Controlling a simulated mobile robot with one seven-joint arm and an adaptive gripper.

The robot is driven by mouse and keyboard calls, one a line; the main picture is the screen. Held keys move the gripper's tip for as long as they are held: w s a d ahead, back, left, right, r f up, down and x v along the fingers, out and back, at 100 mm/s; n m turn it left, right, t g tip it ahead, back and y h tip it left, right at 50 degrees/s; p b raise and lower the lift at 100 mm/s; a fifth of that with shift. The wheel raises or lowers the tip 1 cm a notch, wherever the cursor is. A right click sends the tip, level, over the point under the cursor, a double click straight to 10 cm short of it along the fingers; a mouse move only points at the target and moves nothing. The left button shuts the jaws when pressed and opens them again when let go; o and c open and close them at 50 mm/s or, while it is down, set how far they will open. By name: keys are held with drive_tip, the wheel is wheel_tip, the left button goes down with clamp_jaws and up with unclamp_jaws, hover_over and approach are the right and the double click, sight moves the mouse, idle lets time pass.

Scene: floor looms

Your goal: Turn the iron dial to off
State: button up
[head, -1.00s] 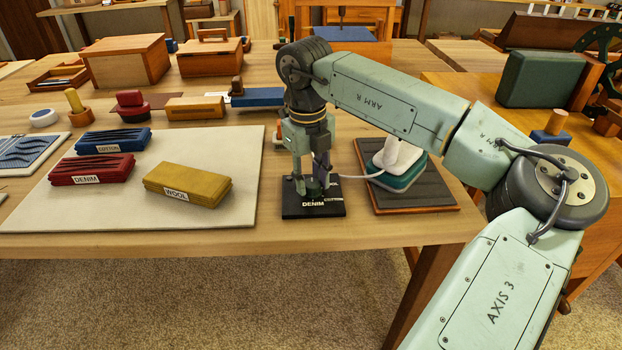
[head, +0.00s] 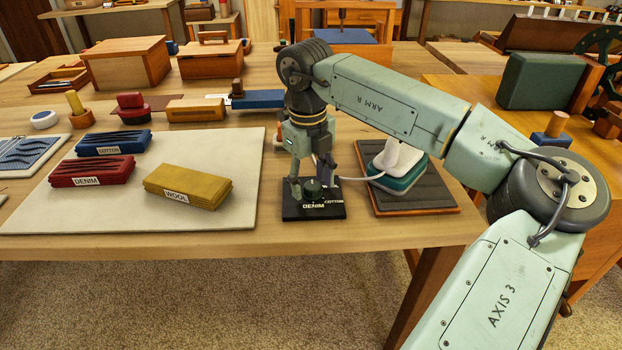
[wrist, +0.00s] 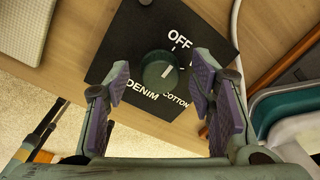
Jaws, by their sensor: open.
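The dial is a dark green round knob (wrist: 160,70) on a black plate (wrist: 116,64) marked OFF, COTTON and DENIM. A short white line on the knob slants to the upper right in the wrist view, between the OFF and COTTON words; its exact setting is hard to tell. My gripper (wrist: 160,72) is open, its purple-padded fingers on either side of the knob with gaps showing. In the head view my gripper (head: 312,182) is over the plate (head: 297,212), and the knob (head: 313,188) shows partly between the fingers.
The iron (head: 398,158) rests on a dark wood-edged board (head: 432,192) just right of the plate, its pale cord (head: 352,179) running to the dial. A pale mat (head: 130,211) with denim, cotton and wool bundles lies to the left. The table's front edge is close.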

sight(309, 185)
wheel_tip(309, 185, up, 12)
drive_tip(key=shift+s+a, duration=0.2)
idle(0.4)
